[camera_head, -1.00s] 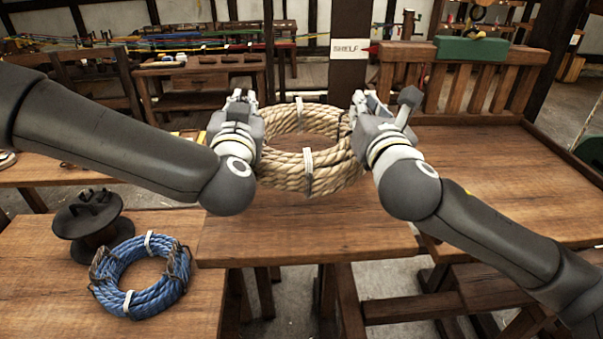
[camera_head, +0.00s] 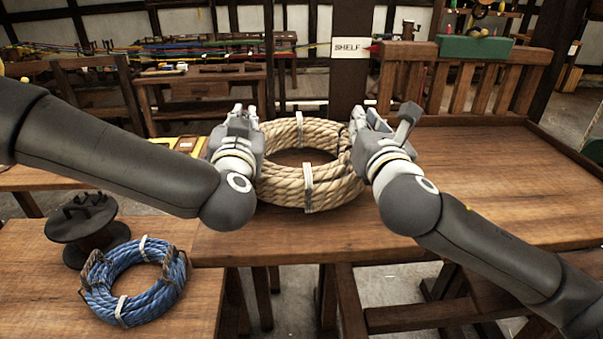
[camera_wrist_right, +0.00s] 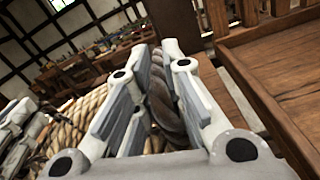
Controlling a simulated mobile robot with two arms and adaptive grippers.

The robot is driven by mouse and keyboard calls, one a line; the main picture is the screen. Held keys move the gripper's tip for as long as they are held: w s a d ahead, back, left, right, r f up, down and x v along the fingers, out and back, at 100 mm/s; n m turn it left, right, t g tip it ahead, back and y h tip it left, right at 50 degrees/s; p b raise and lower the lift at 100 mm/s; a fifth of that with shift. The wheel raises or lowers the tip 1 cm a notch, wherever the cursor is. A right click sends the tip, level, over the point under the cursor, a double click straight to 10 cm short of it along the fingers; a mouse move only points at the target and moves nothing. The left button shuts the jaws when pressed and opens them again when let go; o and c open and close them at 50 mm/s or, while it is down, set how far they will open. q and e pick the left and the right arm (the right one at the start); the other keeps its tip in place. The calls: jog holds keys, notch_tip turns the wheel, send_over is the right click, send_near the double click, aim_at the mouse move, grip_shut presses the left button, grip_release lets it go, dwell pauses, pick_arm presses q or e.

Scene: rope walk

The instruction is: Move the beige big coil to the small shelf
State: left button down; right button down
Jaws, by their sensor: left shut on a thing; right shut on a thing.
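The beige big coil (camera_head: 322,186) is a thick rope ring bound with white bands. It is between my two grippers, over the wooden table in the middle of the head view. My left gripper (camera_head: 240,122) is shut on its left side. My right gripper (camera_head: 366,118) is shut on its right side. In the right wrist view, beige rope (camera_wrist_right: 78,125) shows left of the fingers, and a darker piece lies between the fingers. Whether the coil touches the tabletop (camera_head: 290,240) is hard to tell. A white sign (camera_head: 350,48) on the post reads SHELF.
A blue coil (camera_head: 128,300) and a dark spool (camera_head: 84,225) sit on the lower left table. A raised-edge wooden bench (camera_head: 490,170) stands at right, its top mostly clear. A slatted back with a green block (camera_head: 475,48) rises behind it.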

pick_arm(q)
jog(key=shift+s+f+b, duration=0.25)
jog(key=shift+f+b, duration=0.4)
jog(key=shift+b, duration=0.05)
pick_arm(e)
jog(key=shift+s+f, duration=0.25)
jog(key=shift+f, duration=0.4)
pick_arm(q)
jog(key=shift+s+f, duration=0.1)
jog(key=shift+f, duration=0.05)
pick_arm(e)
jog(key=shift+f, duration=0.15)
